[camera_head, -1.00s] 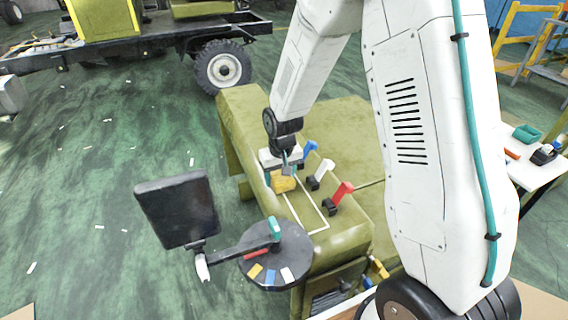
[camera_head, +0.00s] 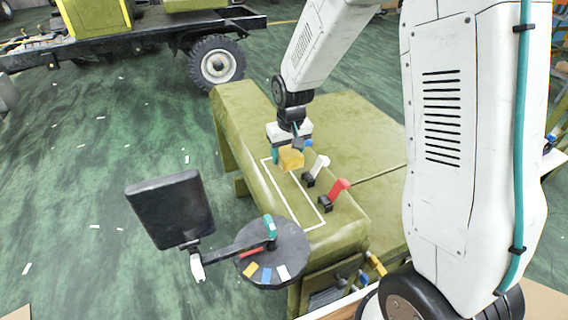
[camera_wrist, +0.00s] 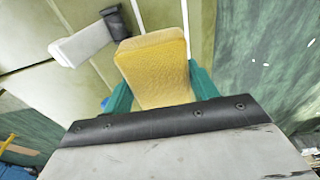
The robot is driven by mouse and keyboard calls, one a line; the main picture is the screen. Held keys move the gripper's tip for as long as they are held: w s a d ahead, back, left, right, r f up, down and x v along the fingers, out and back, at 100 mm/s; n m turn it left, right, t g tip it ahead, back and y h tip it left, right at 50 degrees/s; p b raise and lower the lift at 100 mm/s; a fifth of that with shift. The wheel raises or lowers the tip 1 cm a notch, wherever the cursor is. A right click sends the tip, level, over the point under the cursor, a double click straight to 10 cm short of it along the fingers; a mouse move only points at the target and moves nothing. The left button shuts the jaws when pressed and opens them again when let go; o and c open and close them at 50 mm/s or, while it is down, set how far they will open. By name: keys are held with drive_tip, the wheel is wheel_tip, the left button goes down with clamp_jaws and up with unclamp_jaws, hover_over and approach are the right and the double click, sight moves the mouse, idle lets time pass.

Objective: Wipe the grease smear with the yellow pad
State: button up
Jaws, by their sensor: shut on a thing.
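The yellow pad (camera_head: 291,160) is held in my gripper (camera_head: 287,154), above the olive beam near the far end of a white-outlined rectangle (camera_head: 271,178). In the wrist view the pad (camera_wrist: 157,62) sits between the two teal fingers of my gripper (camera_wrist: 160,88), which are shut on it. I cannot tell whether the pad touches the beam. I cannot make out a grease smear inside the outline or elsewhere on the beam; part of the beam is hidden behind the pad and gripper.
A white lever (camera_head: 316,168) and a red lever (camera_head: 338,189) stand along the outline's right side. A blue lever (camera_head: 308,143) is partly hidden beside my gripper. A dark round tray (camera_head: 263,268) and a black screen (camera_head: 170,208) stand at the near left.

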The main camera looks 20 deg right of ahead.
drive_tip(key=shift+r, duration=1.15)
drive_tip(key=shift+w, duration=0.1)
